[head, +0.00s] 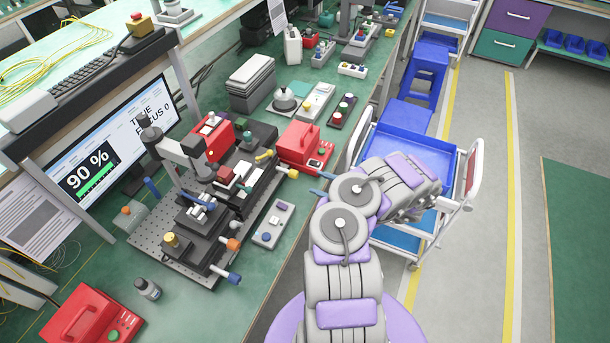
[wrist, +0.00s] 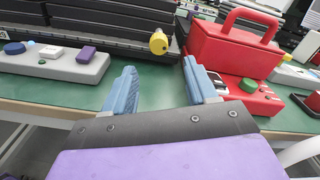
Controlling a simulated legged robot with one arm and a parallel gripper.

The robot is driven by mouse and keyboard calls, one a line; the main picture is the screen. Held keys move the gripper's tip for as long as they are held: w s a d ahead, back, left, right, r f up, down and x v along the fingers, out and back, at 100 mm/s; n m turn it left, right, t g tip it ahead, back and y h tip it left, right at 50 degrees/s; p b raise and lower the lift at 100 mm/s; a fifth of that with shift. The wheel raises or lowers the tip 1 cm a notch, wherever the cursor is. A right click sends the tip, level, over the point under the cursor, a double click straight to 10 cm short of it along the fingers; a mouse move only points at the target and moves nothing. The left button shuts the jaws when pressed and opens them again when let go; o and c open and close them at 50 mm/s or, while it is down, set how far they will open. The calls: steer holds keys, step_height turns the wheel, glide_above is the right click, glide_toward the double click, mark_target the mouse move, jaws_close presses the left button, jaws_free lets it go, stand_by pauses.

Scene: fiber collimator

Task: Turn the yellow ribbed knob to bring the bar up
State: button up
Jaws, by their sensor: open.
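The yellow ribbed knob (wrist: 158,42) sticks out from the dark stage in the wrist view, ahead of my gripper and left of the red box. It also shows in the head view (head: 264,156). My gripper (wrist: 160,88) has its two blue fingers spread wide with nothing between them. The knob appears between the fingers in the picture but beyond their tips, not touched. In the head view my gripper (head: 322,183) is at the bench's front edge, partly hidden by my arm. The monitor (head: 105,160) shows 90 % above a green bar (head: 97,188).
A red box with a handle (wrist: 235,45) stands close to the right finger. A grey control box with buttons (wrist: 55,60) lies to the left. A blue cart (head: 420,150) stands beside the bench.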

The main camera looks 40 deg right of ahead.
steer(key=v, duration=0.7)
steer(key=shift+p, duration=0.4)
steer(key=shift+w, duration=0.1)
stand_by(1.3)
